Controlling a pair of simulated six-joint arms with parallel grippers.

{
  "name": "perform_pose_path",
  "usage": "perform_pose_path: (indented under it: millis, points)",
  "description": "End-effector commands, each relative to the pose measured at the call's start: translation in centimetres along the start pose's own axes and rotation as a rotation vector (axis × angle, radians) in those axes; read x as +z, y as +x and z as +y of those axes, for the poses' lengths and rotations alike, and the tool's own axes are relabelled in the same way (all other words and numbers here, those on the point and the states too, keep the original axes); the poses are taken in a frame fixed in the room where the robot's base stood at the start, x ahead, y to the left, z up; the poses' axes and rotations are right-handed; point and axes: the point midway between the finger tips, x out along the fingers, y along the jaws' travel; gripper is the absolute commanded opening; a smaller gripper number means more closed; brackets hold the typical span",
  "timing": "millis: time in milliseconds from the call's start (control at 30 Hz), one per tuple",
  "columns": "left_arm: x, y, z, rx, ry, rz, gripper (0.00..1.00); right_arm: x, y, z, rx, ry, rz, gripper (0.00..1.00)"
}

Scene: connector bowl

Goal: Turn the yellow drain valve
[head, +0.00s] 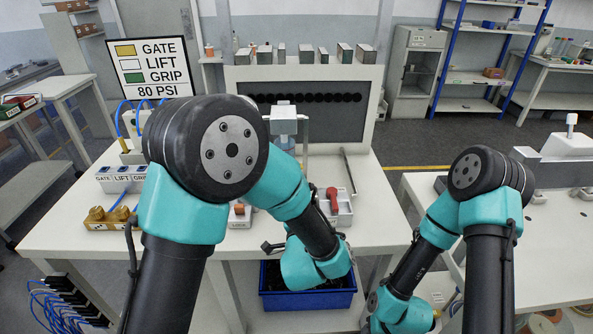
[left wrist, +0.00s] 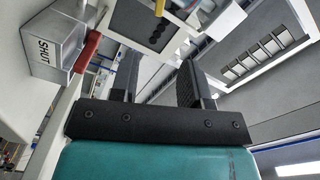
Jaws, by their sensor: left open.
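A small yellow piece (left wrist: 158,8) shows at the top edge of the left wrist view, cut off by the frame; I cannot tell whether it is the drain valve. A red handle (left wrist: 88,52) sits beside a grey box marked SHUT (left wrist: 48,60), left of my left gripper (left wrist: 157,76). That gripper is open, with nothing between its fingers. A brass-yellow block with knobs (head: 108,217) stands at the left front of the table. My right gripper is out of frame.
A white table (head: 70,232) carries a labelled GATE and LIFT box (head: 121,180) and a red-handled tool (head: 333,197) in a white tray. A blue bin (head: 305,300) stands below its front edge. A sign (head: 152,68) stands at the back left.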

Motion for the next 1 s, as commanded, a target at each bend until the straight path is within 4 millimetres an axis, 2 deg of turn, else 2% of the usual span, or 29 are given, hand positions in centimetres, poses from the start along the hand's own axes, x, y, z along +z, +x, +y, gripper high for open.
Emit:
perform_pose_path:
  millis: [267,467,1000]
  points:
    - [0.0,0.1,0.0,-0.001,-0.003,0.0,0.43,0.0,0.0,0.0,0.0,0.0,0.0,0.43]
    - [0.0,1.4,0.0,-0.002,-0.006,-0.002,0.43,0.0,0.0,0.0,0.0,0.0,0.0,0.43]
    - [0.1,10.0,0.0,-0.003,-0.005,-0.002,0.43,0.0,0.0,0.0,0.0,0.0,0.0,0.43]
